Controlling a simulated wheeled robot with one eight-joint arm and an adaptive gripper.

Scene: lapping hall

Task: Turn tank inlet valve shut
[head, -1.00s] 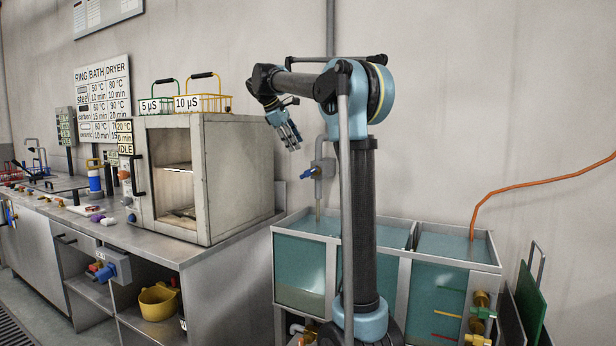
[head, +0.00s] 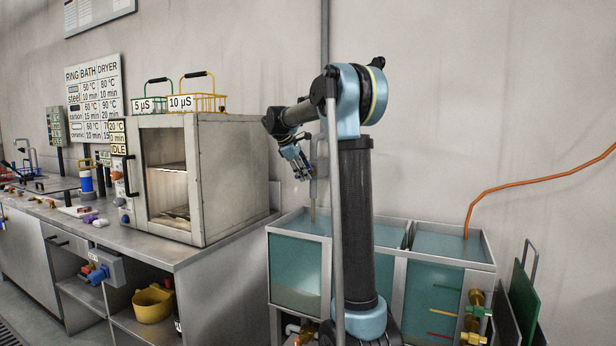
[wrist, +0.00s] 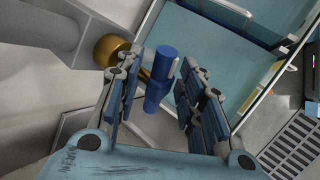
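The tank inlet valve shows in the wrist view as a blue handle (wrist: 157,92) beside a round brass part (wrist: 112,50). My gripper (wrist: 162,74) is open, with one finger on each side of the blue handle; I cannot tell whether either finger touches it. In the head view my gripper (head: 302,172) points down in front of the grey inlet pipe (head: 313,190) and hides most of the valve. The water tank (head: 300,262) stands below it.
A dryer cabinet (head: 225,180) on a steel bench stands left of my gripper. The tank's rim (wrist: 262,75) and a floor grate (wrist: 292,140) show in the wrist view. Brass valves (head: 475,312) are on the tank's right front. An orange hose (head: 530,180) enters the tank.

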